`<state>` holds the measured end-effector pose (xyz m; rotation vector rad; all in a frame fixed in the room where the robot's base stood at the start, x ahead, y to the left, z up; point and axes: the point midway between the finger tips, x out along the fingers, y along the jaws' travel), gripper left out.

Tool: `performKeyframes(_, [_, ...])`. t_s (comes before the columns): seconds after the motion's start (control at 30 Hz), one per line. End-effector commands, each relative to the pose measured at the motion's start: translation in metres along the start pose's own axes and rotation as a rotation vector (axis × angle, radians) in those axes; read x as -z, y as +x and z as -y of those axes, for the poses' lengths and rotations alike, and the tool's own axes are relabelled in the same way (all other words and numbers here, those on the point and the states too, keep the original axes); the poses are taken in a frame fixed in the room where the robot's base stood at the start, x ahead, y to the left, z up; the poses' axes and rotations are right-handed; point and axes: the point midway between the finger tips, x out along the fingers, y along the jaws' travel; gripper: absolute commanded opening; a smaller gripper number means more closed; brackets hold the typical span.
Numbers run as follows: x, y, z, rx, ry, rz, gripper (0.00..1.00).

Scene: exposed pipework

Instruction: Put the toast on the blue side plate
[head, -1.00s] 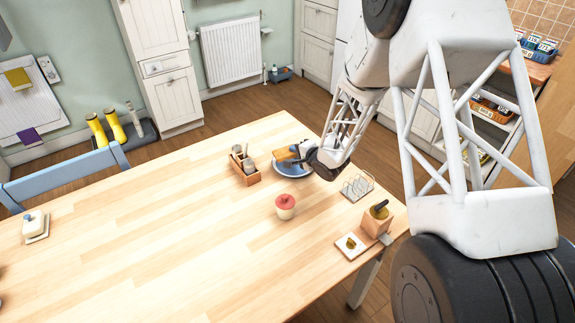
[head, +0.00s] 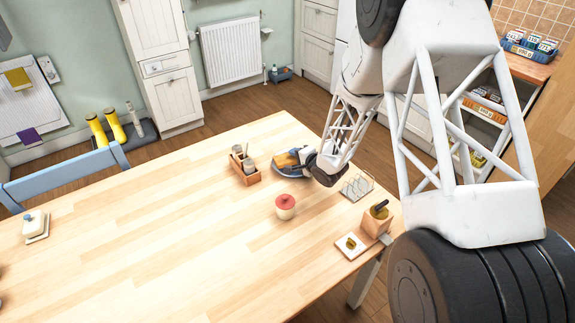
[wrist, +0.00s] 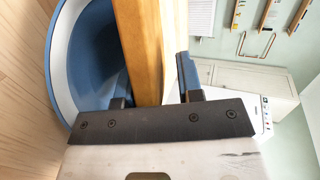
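The toast (head: 287,159) is a golden-brown slice at the blue side plate (head: 285,174), near the table's far right edge. In the wrist view the toast (wrist: 148,50) stands edge-on between the fingers of my gripper (wrist: 155,88), with the plate's pale rim (wrist: 57,75) beside it on the left. A gap shows between the toast and the right finger, so my gripper looks open around it. The left finger is partly hidden by the toast. In the head view my gripper (head: 303,156) is low at the plate's right side. The toast's contact with the plate is hidden.
A wooden caddy with shakers (head: 245,168) stands left of the plate. A wooden block (head: 376,220) stands near the right edge. The table's left and middle are mostly clear.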

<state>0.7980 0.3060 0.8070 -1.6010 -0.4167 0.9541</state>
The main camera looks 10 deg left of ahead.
Motion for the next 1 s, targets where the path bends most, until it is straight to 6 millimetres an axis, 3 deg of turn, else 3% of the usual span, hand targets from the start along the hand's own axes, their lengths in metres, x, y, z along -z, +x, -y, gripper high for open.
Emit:
performKeyframes(0.37, [0.001,-0.009,0.000,0.000,0.000,-0.001,0.34])
performKeyframes(1.0, [0.001,-0.062,0.001,0.001,0.000,-0.001,0.34])
